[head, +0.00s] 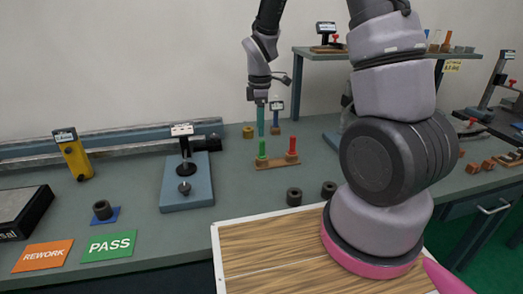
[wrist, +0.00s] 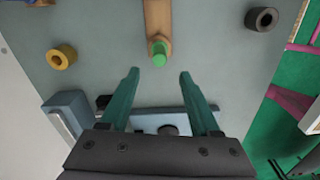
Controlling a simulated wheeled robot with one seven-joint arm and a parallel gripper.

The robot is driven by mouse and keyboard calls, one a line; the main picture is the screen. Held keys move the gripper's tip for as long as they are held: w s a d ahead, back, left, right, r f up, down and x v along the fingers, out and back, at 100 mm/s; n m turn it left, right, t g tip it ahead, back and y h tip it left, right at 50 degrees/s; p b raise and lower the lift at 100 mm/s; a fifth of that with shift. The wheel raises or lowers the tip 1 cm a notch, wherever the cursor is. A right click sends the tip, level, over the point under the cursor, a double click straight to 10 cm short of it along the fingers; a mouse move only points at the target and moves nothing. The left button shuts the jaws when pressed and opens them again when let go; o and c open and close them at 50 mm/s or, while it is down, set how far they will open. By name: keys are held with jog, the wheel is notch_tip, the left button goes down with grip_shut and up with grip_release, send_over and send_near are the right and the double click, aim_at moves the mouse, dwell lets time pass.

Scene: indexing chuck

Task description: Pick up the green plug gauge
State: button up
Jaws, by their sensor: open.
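The green plug gauge (head: 262,149) stands upright at the left end of a small wooden rack (head: 277,161) on the bench. A red plug gauge (head: 292,147) stands at the rack's right end. My gripper (head: 261,131) points down above the green gauge, with its teal fingers apart. In the wrist view the green plug gauge (wrist: 158,54) shows end-on, centred between the fingers but a little beyond their tips. My gripper (wrist: 159,74) is open and empty there. The red gauge is out of the wrist view.
A brass ring (head: 248,132) sits behind the rack, and dark rings (head: 294,196) (head: 328,189) lie in front. A blue-based gauge stand (head: 187,182) is to the left. A raised shelf (head: 378,53) stands at the back right. Bench around the rack is mostly clear.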

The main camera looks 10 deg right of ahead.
aim_at(262, 155)
jog(key=f, duration=0.8)
jog(key=shift+d, duration=0.3)
grip_shut()
